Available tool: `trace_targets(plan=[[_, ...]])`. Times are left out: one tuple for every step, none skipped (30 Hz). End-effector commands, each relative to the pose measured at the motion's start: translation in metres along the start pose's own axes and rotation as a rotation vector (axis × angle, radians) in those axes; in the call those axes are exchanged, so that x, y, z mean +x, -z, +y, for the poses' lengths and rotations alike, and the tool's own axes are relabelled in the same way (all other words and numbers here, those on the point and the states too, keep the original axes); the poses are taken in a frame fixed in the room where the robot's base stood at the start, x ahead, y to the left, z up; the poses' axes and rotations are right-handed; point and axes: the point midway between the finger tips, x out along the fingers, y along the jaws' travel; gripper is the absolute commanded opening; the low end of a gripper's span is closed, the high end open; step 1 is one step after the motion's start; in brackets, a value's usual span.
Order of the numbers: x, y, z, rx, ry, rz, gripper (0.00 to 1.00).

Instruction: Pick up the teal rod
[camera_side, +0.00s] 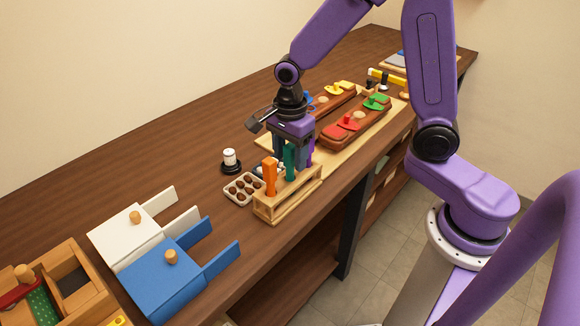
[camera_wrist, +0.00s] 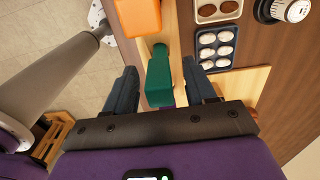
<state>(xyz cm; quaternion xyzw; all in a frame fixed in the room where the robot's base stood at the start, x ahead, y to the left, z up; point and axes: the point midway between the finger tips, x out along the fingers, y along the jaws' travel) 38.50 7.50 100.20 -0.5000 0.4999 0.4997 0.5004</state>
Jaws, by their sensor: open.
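The teal rod (camera_side: 289,160) stands upright in a wooden rack (camera_side: 288,203), between an orange rod (camera_side: 270,175) and a purple rod (camera_side: 311,152). In the wrist view the teal rod (camera_wrist: 159,78) lies between the two fingers of my gripper (camera_wrist: 160,84), with a gap on each side. The orange rod (camera_wrist: 138,15) is beyond the fingers, and the purple rod is mostly hidden behind the teal one. My gripper (camera_side: 290,155) is open and points down at the rack in the side view; its fingers are partly hidden by the rods.
A tray of brown round pieces (camera_side: 243,188) and a black-and-white knob (camera_side: 230,160) stand left of the rack. White and blue boxes (camera_side: 171,270) lie at the front left. Boards with coloured knobbed pieces (camera_side: 352,122) lie behind. The table's front edge is close to the rack.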

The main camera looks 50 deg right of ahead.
Motion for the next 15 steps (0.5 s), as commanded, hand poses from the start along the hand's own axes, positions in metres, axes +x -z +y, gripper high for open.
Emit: trace_targets(plan=[[0.0001,0.0000,0.0001,0.000,0.000,0.000,0.55],[0.0000,0.0000,0.0000,0.000,0.000,0.000,0.55],[-0.0001,0.0000,0.0000,0.000,0.000,0.000,0.55],[-0.0001,0.0000,0.0000,0.000,0.000,0.000,0.55],[-0.0002,-0.0001,0.0000,0.000,0.000,0.000,0.52],[-0.0002,-0.0001,0.0000,0.000,0.000,0.000,0.39],[-0.0002,-0.0001,0.0000,0.000,0.000,0.000,0.29],[-0.0002,-0.0001,0.0000,0.000,0.000,0.000,0.20],[-0.0003,-0.0001,0.0000,0.000,0.000,0.000,0.07],[-0.0003,-0.0001,0.0000,0.000,0.000,0.000,0.00],[-0.0003,-0.0001,0.0000,0.000,0.000,0.000,0.00],[-0.0004,-0.0002,-0.0001,-0.001,0.000,0.000,0.00],[-0.0005,-0.0002,-0.0001,-0.001,0.000,0.000,0.00],[-0.0005,-0.0002,-0.0001,-0.001,0.000,0.000,0.00],[-0.0005,-0.0002,-0.0001,-0.001,0.000,0.000,0.00]])
